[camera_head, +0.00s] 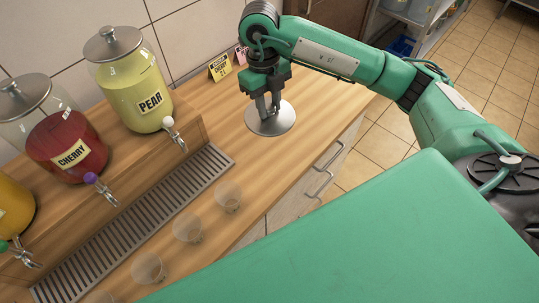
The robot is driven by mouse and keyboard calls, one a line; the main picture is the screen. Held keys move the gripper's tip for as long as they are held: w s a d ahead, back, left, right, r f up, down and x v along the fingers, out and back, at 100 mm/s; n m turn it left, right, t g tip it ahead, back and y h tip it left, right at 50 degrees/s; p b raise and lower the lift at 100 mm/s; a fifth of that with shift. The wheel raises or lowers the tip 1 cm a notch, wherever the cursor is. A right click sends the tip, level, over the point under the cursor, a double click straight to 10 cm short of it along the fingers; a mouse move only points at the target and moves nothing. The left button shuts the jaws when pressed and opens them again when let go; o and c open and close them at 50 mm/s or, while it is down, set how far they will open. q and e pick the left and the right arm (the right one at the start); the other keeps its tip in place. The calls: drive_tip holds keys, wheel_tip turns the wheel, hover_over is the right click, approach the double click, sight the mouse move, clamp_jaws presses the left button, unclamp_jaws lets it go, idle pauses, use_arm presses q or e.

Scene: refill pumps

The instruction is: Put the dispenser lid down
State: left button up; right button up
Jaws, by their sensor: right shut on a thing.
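My right gripper (268,105) is shut on a round, grey metal dispenser lid (270,122). The lid is level, over the wooden counter (222,140) to the right of the pear dispenser; I cannot tell whether it touches the wood. The pear dispenser (127,76) holds pale yellow liquid and has a lid on top. The cherry dispenser (60,143) holds red liquid and also has a lid on. An orange dispenser (14,207) is cut off at the left edge. My left gripper is not in view.
Several clear glasses, one of them nearest the lid (228,197), stand along a metal drip grate (160,215). Small yellow (220,68) and pink (241,55) cards stand behind the gripper. Bare counter lies around the lid; its right edge is nearby.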

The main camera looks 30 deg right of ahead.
drive_tip(key=m, duration=0.2)
drive_tip(key=r+m, duration=0.1)
drive_tip(key=m, duration=0.1)
drive_tip(key=m+y, duration=0.1)
drive_tip(key=m, duration=0.1)
drive_tip(key=shift+w+d+r+m, duration=0.25)
drive_tip(key=shift+w+r+m, duration=0.05)
drive_tip(key=shift+r+m, duration=0.1)
drive_tip(key=shift+f, duration=0.15)
drive_tip(key=shift+m, duration=0.3)
wheel_tip(320, 180, down, 19)
drive_tip(key=p, duration=0.6)
drive_tip(key=shift+f, duration=0.35)
drive_tip(key=o, duration=1)
drive_tip(key=shift+f, duration=0.1)
